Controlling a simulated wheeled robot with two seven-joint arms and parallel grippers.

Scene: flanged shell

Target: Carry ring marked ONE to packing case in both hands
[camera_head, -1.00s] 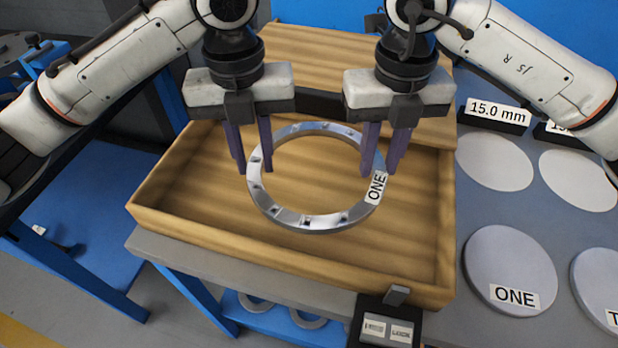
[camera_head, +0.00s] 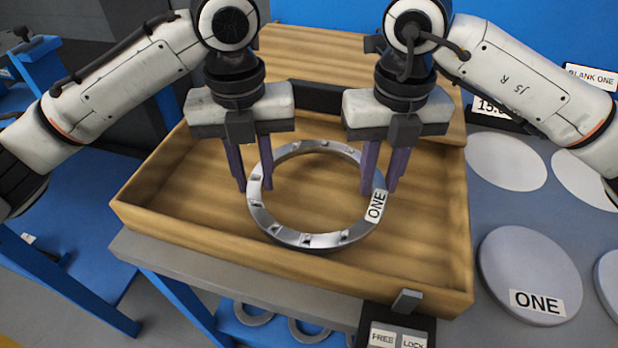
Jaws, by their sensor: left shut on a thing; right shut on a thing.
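The ring marked ONE (camera_head: 313,240) is a grey metal ring with several holes around it and a white ONE label at its right. It shows over the inside of the wooden packing case (camera_head: 170,228). My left gripper (camera_head: 254,190) is shut on the ring's left side. My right gripper (camera_head: 379,192) is shut on its right side, beside the label. The ring looks roughly level. I cannot tell whether it touches the case floor.
The case's wooden lid (camera_head: 330,55) stands at the back. To the right, a grey table holds a disc labelled ONE (camera_head: 528,270) and pale round spots (camera_head: 506,160). A FREE/LOCK box (camera_head: 398,330) sits at the case's front right. More rings (camera_head: 253,313) lie on a blue shelf below.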

